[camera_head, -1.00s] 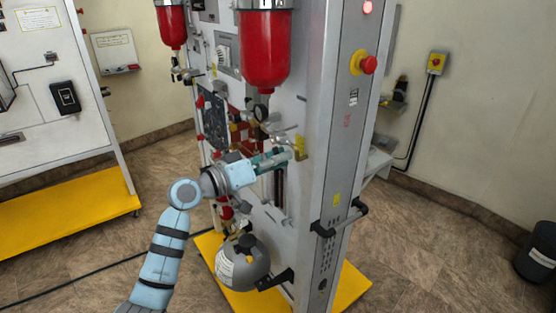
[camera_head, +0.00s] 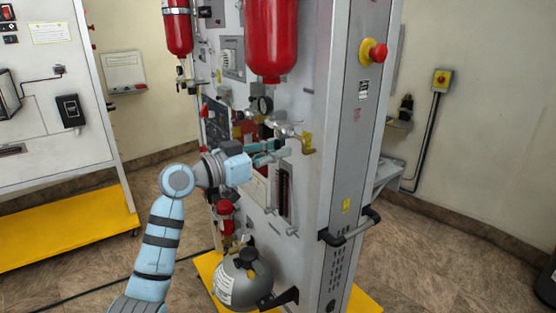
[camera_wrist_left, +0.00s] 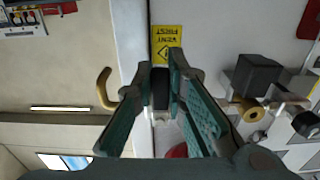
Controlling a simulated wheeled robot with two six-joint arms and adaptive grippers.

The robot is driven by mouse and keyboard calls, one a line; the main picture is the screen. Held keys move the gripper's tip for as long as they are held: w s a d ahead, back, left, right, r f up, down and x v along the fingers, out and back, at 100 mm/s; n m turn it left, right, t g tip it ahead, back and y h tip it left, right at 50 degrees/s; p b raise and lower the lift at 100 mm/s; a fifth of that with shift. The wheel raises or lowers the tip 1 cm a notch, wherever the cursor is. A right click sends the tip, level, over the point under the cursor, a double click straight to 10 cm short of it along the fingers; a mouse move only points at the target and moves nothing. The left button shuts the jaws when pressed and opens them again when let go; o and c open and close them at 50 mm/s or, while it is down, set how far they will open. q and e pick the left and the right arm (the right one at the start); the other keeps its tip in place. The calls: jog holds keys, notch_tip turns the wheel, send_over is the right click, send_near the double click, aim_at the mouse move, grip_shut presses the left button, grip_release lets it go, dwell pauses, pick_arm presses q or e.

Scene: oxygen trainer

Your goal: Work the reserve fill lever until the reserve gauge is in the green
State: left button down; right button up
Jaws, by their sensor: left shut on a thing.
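The rest of the lever is hidden behind the fingers. A yellow "VENT FIRST" label (camera_wrist_left: 167,45) is on the panel just beyond the grip. The gauge's face is too small to read, and I cannot tell whether it is the reserve gauge. My right gripper is not in view.
Red cylinders (camera_head: 271,40) hang above, and a grey round tank (camera_head: 242,280) sits below. A black side handle (camera_head: 350,228) juts from the cabinet's edge. Open floor lies to the right.

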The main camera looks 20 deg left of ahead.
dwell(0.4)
pick_arm(q)
jog(key=c, duration=1.6)
grip_release()
jog(key=shift+w+a, duration=0.1)
jog(key=v, duration=1.2)
